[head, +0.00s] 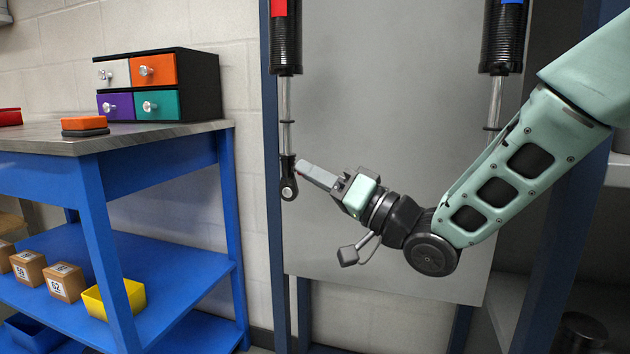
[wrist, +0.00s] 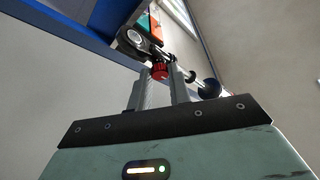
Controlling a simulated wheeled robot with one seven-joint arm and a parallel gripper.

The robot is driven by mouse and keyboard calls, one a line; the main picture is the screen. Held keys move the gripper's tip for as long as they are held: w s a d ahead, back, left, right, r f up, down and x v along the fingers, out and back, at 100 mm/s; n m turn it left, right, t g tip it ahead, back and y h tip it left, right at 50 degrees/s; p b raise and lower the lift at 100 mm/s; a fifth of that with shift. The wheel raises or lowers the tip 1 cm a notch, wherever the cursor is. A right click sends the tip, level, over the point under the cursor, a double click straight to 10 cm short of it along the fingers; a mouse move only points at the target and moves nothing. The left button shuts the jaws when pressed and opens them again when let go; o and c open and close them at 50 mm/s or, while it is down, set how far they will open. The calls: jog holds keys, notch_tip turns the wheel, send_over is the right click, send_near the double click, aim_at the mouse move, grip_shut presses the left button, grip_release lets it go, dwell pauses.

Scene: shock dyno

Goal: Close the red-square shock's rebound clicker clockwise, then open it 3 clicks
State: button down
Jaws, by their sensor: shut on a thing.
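The red-square shock hangs at the left of the grey panel in the head view, with its red square (head: 279,8) on the black spring body (head: 286,48). Its silver shaft (head: 285,115) runs down to a black lower eye (head: 288,188). My gripper (head: 301,168) reaches from the right to the shock's lower end, just above the eye. In the wrist view, the red rebound clicker (wrist: 159,71) sits between the fingertips, and my gripper (wrist: 161,76) is shut on it. The clicker's markings are too small to read.
A blue-square shock (head: 504,40) hangs at the right of the panel (head: 390,110), partly near my arm. At left, a blue workbench (head: 60,180) carries a drawer cabinet (head: 204,85) and an orange-and-grey block (head: 85,125). Boxes and a yellow bin (head: 133,296) stand on its shelf.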

dwell(0.3)
jog(key=c, duration=1.3)
grip_release()
jog(key=p+v, duration=0.1)
jog(key=v, duration=0.6)
jog(key=shift+d+f+p, duration=0.15)
jog(key=shift+f+p, duration=0.05)
jog(key=shift+p, duration=0.1)
jog(key=shift+s, duration=0.15)
